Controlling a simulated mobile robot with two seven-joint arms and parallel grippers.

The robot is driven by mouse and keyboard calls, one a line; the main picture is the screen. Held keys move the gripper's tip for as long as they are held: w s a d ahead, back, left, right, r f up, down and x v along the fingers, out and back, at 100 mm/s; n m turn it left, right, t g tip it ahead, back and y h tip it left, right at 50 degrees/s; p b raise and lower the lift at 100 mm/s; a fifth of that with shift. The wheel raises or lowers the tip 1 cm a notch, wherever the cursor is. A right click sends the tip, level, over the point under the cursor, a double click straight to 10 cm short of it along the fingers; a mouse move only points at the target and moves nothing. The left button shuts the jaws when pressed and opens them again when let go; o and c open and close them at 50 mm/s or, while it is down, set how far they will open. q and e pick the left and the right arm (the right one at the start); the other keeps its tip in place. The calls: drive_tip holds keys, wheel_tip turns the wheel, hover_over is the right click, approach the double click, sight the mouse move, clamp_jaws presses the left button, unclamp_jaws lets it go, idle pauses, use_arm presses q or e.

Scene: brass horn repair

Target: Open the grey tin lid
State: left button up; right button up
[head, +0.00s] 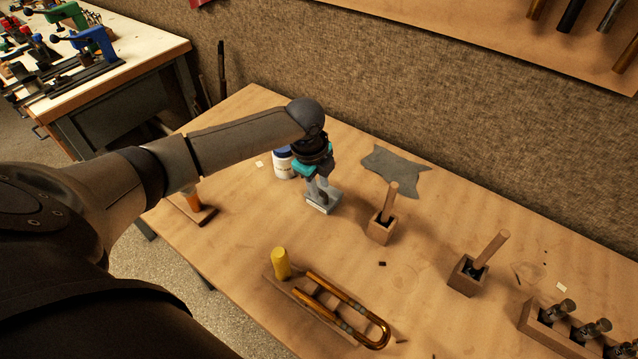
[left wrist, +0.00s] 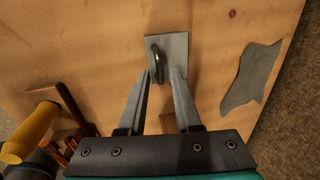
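The grey tin (head: 322,205) is a small rectangular box on the wooden table, below my left gripper. In the left wrist view its flat grey lid (left wrist: 176,45) carries a dark upright loop handle (left wrist: 155,60). The lid looks flat, but I cannot tell whether it is fully seated. My left gripper (head: 319,192) points down just over the lid. In the left wrist view its fingers (left wrist: 163,76) are apart, with the handle near the left finger's tip; contact is unclear. The fingers partly hide the tin. My right gripper is out of view.
A white bottle (head: 284,166) stands close behind the left gripper. A grey cloth (head: 396,172) lies to the right. Wooden blocks with pegs (head: 380,230) (head: 467,277) and a brass tube (head: 350,310) on a board occupy the front and right. Bare table lies between them.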

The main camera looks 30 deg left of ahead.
use_arm(q)
clamp_jaws()
idle(1.1)
